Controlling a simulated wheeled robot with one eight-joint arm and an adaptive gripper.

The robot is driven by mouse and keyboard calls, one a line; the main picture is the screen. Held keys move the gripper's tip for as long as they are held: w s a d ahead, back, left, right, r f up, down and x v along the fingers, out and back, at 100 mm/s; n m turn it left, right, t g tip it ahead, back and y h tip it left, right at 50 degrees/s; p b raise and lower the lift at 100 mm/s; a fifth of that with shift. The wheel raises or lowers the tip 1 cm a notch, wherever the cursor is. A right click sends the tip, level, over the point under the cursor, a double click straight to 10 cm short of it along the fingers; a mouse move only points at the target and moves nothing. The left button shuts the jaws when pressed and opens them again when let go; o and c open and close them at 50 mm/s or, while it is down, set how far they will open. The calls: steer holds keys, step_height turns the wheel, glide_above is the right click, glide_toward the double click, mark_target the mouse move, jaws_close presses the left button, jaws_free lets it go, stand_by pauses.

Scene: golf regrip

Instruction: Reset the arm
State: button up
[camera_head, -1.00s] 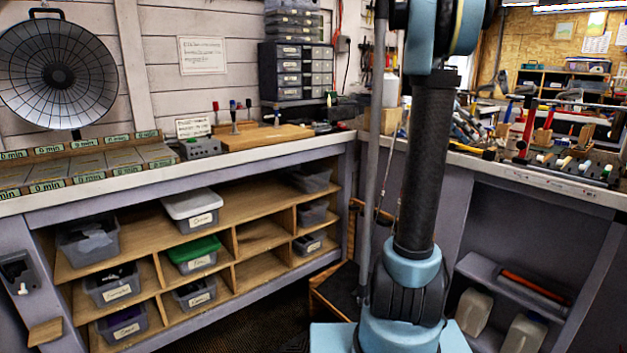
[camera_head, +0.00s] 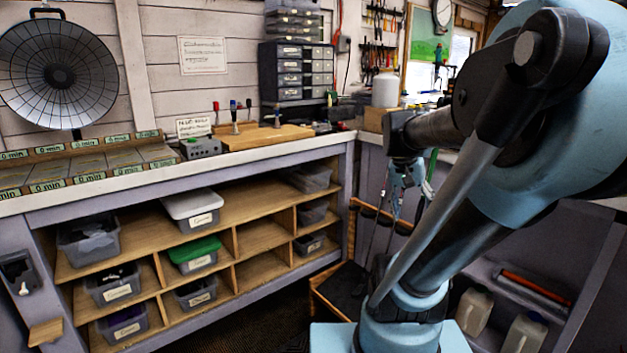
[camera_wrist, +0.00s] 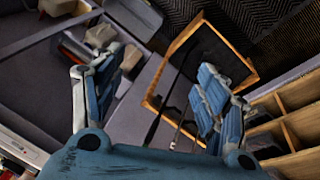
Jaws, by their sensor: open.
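My gripper (camera_wrist: 155,95) is open in the wrist view, its two blue padded fingers spread well apart with nothing between them touching the pads. Behind the gap are a wooden-framed box (camera_wrist: 158,103) on the floor and thin dark golf club shafts (camera_wrist: 167,100), below and apart from the fingers. In the head view my gripper (camera_head: 408,190) hangs beyond the folded arm, in front of the corner of the benches. My arm reaches across the right side of the head view and hides much of the right bench.
The left bench (camera_head: 110,183) carries a wooden board (camera_head: 265,136) with small tools and a row of "0 min" slots (camera_head: 85,163). Cubbies with bins (camera_head: 195,250) stand below. White jugs (camera_head: 473,310) sit under the right bench.

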steer(key=s+a+f+n+t+y, duration=0.1)
steer(key=s+a+f+n+y, duration=0.2)
steer(key=f, duration=0.7)
steer(key=s+a+n, duration=0.2)
steer(key=s+a, duration=0.2)
steer(key=a, duration=0.1)
steer(key=shift+a+f+n+t, duration=0.25)
steer(key=shift+f+n+t, duration=0.05)
steer(key=shift+f, duration=0.05)
